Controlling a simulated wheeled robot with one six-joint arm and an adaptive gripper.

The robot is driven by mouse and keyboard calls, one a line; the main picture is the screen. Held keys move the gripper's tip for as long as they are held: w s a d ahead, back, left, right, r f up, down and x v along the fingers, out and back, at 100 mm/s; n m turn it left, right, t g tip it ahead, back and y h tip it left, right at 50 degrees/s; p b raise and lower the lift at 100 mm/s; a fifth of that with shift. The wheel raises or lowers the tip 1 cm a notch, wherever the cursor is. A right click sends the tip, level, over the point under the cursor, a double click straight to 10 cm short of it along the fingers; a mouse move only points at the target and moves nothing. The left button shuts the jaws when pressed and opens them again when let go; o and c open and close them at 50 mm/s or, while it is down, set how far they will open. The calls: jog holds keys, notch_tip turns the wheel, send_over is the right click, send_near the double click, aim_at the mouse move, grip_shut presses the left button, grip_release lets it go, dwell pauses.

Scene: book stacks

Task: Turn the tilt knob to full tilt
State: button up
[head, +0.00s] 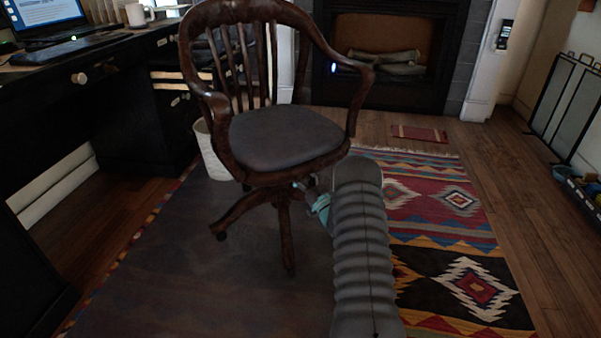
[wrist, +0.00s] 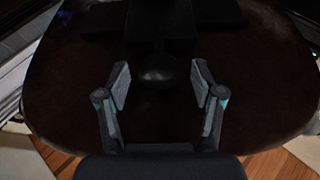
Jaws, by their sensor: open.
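A wooden swivel armchair (head: 284,136) with a dark seat stands left of centre in the head view. My gripper (head: 322,205) reaches in beneath the seat, next to the chair's base, partly hidden by my own grey arm. In the wrist view I see the dark underside of the seat (wrist: 265,75). The rounded dark tilt knob (wrist: 158,72) sits in the middle, between the two fingers of my gripper (wrist: 160,85). The fingers are open, with a visible gap on each side of the knob. Its depth relative to the fingertips is hard to judge in the dark.
A black desk (head: 95,75) with a laptop and a mug stands at the left. A white bin (head: 212,150) is behind the chair. A fireplace (head: 385,60) is at the back. A patterned rug (head: 440,235) and open wooden floor lie to the right.

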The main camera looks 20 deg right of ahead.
jog(key=shift+w+a+r, duration=0.1)
jog(key=shift+w+r, duration=0.2)
jog(key=shift+w, duration=0.3)
jog(key=c, duration=1.1)
jog(key=shift+n+g+y, duration=0.3)
jog(key=shift+n+y, duration=0.65)
jog(key=shift+n, duration=0.8)
jog(key=shift+n+g+y, duration=0.3)
jog(key=shift+n+y, duration=0.65)
jog(key=shift+n, duration=0.8)
jog(key=shift+c, duration=0.2)
jog(key=o, duration=1.1)
jog(key=shift+o, duration=0.2)
jog(key=shift+s, duration=0.1)
jog(key=v, duration=1.2)
